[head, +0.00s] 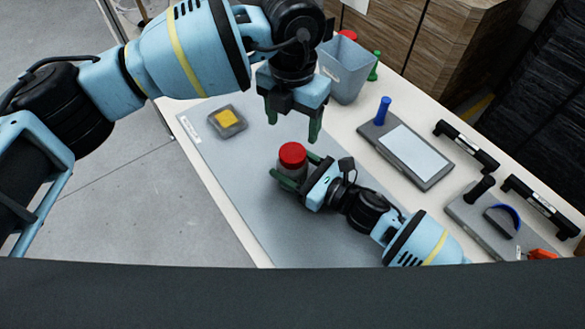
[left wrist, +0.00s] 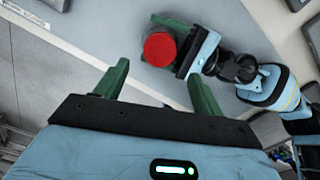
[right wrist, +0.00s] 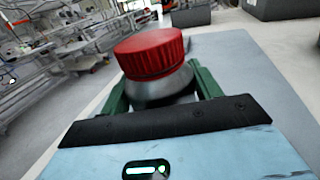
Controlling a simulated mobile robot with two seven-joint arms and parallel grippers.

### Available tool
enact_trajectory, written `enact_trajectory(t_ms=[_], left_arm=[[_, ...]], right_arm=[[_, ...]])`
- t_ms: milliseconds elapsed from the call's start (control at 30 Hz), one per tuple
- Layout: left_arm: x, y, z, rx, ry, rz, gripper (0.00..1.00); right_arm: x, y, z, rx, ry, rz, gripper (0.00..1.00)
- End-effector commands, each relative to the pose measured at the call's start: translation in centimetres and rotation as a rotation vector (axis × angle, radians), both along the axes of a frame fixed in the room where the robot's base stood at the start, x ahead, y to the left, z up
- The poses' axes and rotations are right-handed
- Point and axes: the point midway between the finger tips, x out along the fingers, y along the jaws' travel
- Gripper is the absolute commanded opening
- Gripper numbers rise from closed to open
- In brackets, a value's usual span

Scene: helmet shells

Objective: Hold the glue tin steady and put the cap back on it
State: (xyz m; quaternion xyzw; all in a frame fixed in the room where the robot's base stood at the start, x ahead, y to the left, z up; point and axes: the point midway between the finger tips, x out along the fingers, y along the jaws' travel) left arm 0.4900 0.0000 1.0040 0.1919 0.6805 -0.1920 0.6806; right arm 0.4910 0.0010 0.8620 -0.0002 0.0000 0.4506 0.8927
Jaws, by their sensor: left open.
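The glue tin (head: 290,172) stands on the grey mat, with the red cap (head: 292,154) on its top. In the right wrist view the cap (right wrist: 151,55) covers the top of the grey tin (right wrist: 162,91); I cannot tell whether it is screwed down. My right gripper (head: 294,171) has its green fingers around the tin's sides, low on the mat. My left gripper (head: 293,128) is open and empty, pointing down above the cap and a little beyond it. In the left wrist view the cap (left wrist: 160,49) lies past the fingertips, apart from them.
A grey block with a yellow top (head: 227,119) is on the mat (head: 215,165) at left. A grey bin (head: 345,70) and green bottle (head: 375,66) stand behind. A framed grey plate (head: 412,152) with a blue-handled item (head: 383,110) and black handles (head: 466,147) occupy the right.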

Motion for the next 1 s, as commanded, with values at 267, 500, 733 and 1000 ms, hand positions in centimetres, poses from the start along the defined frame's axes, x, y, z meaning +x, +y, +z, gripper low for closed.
enact_trajectory(t_ms=[267,500,733,1000], left_arm=[[0.0,0.0,0.0,0.000,0.000,0.000,0.69],[0.0,0.0,0.0,0.001,-0.001,0.000,0.69],[0.0,0.0,-0.4,0.001,0.001,0.000,0.69],[-0.1,0.0,-3.9,0.001,0.003,0.002,0.69]], right_arm=[[0.0,0.0,0.0,0.000,0.000,0.000,0.22],[0.0,0.0,0.0,0.000,0.000,0.000,0.00],[0.0,0.0,0.0,0.000,0.000,0.000,0.00],[0.0,0.0,0.0,0.000,0.000,0.000,0.00]])
